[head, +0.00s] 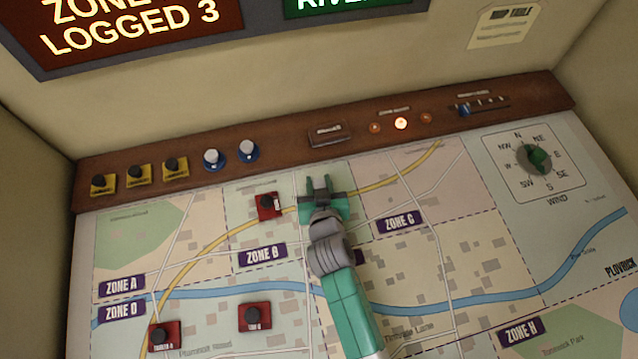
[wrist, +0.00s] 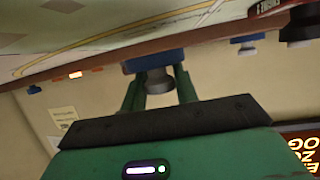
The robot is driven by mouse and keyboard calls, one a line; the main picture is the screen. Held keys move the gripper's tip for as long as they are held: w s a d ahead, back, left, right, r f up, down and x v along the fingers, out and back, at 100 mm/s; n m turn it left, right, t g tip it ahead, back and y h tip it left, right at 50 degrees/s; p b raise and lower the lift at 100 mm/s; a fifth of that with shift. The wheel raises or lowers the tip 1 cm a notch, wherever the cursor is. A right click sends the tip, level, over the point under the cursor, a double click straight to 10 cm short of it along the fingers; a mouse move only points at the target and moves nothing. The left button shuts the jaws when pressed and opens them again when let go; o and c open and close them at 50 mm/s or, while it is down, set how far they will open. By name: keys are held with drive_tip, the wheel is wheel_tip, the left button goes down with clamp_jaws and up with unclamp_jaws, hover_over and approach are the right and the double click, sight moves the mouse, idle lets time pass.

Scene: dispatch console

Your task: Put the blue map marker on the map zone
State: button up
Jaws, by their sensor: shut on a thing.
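My gripper (head: 322,188) is over the upper middle of the map, near the boundary between zone B and zone C. In the wrist view my gripper (wrist: 160,90) is shut on the grey knob of a blue-based marker (wrist: 152,67). This held blue map marker cannot be made out in the head view, where the gripper covers that spot. The map (head: 200,215) carries labels for zone A, zone B (head: 262,254), zone C (head: 399,222), zone D and zone H. Whether the held marker touches the map is not clear.
Two more blue markers with pale knobs (head: 213,159) (head: 248,151) stand on the brown ledge (head: 290,143), beside several yellow ones (head: 138,174). Red markers sit on the map, one (head: 267,206) just left of my gripper and others (head: 255,317) (head: 165,336) lower left.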

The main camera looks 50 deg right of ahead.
drive_tip(key=shift+s+f+b, duration=0.15)
drive_tip(key=shift+f+b, duration=0.5)
drive_tip(key=shift+f, duration=0.15)
drive_tip(key=o, duration=1)
drive_tip(key=shift+a+f, duration=0.1)
drive_tip(key=shift+f, duration=0.1)
drive_tip(key=shift+c, duration=0.2)
drive_tip(key=shift+s, duration=0.1)
drive_tip(key=shift+r, duration=0.25)
drive_tip(key=shift+w+r+p, duration=0.2)
drive_tip(key=shift+r+p, duration=0.55)
drive_tip(key=shift+p, duration=0.15)
drive_tip(key=v, duration=1.2)
drive_tip(key=shift+p, duration=0.35)
drive_tip(key=shift+w, duration=0.15)
